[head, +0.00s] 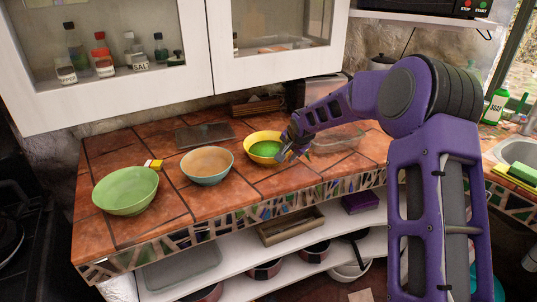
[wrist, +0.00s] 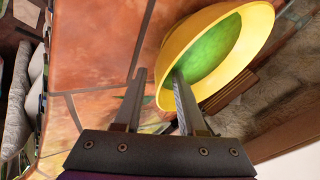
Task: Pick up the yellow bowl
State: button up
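The yellow bowl (head: 262,148) has a green inside and stands upright on the tiled counter, right of the other bowls. It fills the upper right of the wrist view (wrist: 188,42). My gripper (head: 284,153) is at the bowl's right front rim. In the wrist view my gripper (wrist: 160,74) is open. Its right finger overlaps the bowl's green inside and its left finger is outside the bowl, over the counter, with the near rim between them. Whether either finger touches the bowl I cannot tell.
A blue bowl with an orange inside (head: 207,164) and a green bowl (head: 126,190) stand to the left. A yellow sponge (head: 153,163) lies behind the green bowl. A clear glass dish (head: 338,140) is to the right, behind my arm. White cabinets (head: 110,106) hang above.

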grip_shut()
jog(key=shift+r, duration=0.1)
dwell(1.2)
